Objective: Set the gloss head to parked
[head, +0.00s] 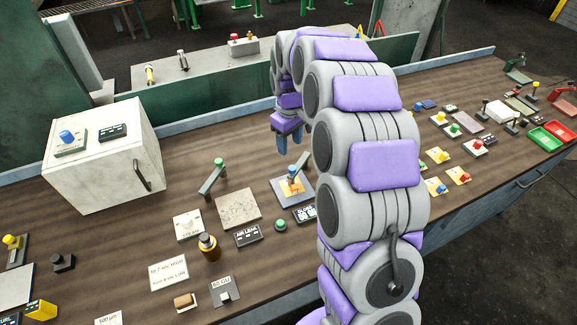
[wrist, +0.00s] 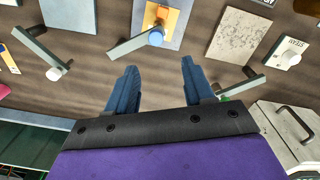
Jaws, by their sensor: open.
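No readable label names the gloss head, so I cannot tell which part it is. A swing lever with a green knob (head: 218,162) stands beside a speckled square plate (head: 238,208); both also show in the wrist view, the lever (wrist: 240,86) right of my fingers and the plate (wrist: 237,38) beyond it. A blue-knobbed lever (head: 292,171) sits over an orange plate on a grey square; it also shows in the wrist view (wrist: 156,37), ahead of my fingers. My gripper (head: 283,143) is open and empty above the bench, with blue fingers (wrist: 158,66) apart from both levers.
A white box with a handle (head: 104,155) stands at the left. A steam knob plate (head: 187,226), a brown-gold knob (head: 208,246) and an air leak label (head: 248,235) crowd the front. Another lever with a white tip (wrist: 42,52) is at the left in the wrist view.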

